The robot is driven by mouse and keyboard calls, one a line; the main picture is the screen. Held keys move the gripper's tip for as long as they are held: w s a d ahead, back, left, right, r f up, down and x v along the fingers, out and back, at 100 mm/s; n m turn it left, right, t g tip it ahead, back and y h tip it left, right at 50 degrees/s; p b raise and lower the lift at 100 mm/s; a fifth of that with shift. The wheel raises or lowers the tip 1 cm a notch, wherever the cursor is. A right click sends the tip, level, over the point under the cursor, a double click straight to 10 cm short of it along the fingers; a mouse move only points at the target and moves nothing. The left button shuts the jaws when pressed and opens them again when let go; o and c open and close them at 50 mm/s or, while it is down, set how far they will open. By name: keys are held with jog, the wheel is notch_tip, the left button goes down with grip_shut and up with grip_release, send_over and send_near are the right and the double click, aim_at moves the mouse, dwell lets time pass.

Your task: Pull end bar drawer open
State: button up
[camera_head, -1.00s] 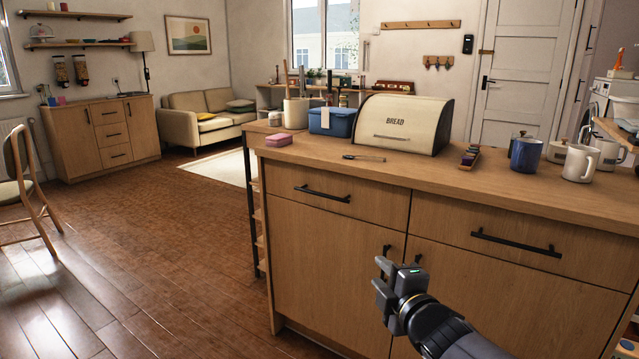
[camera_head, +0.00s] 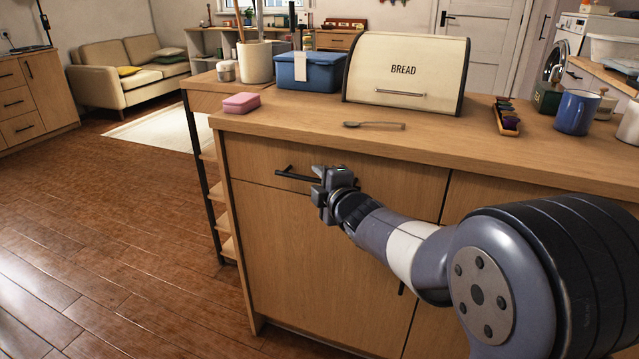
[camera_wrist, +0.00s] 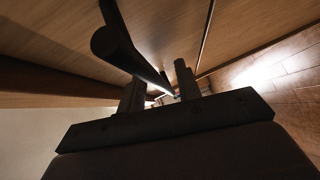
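The end bar drawer (camera_head: 390,182) is the wooden drawer front at the left end of the counter unit, and it looks flush with the cabinet. Its black bar handle (camera_head: 284,173) shows its left part in the head view; my gripper hides the rest. My gripper (camera_head: 325,186) is at the right part of the handle, in front of the drawer. In the wrist view, the dark handle (camera_wrist: 122,46) runs from the upper left down toward the space between my two fingers (camera_wrist: 160,90). The fingers stand apart, with a gap visible; firm contact with the bar cannot be seen.
On the countertop (camera_head: 300,118) stand a pink sponge (camera_head: 241,103), a spoon (camera_head: 375,125), a blue box (camera_head: 308,72), a bread box (camera_head: 403,75) and a blue mug (camera_head: 577,112). A cabinet door (camera_head: 300,260) lies below the drawer. The floor at left is clear.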

jog(key=shift+w, duration=0.1)
grip_shut()
dwell(0.3)
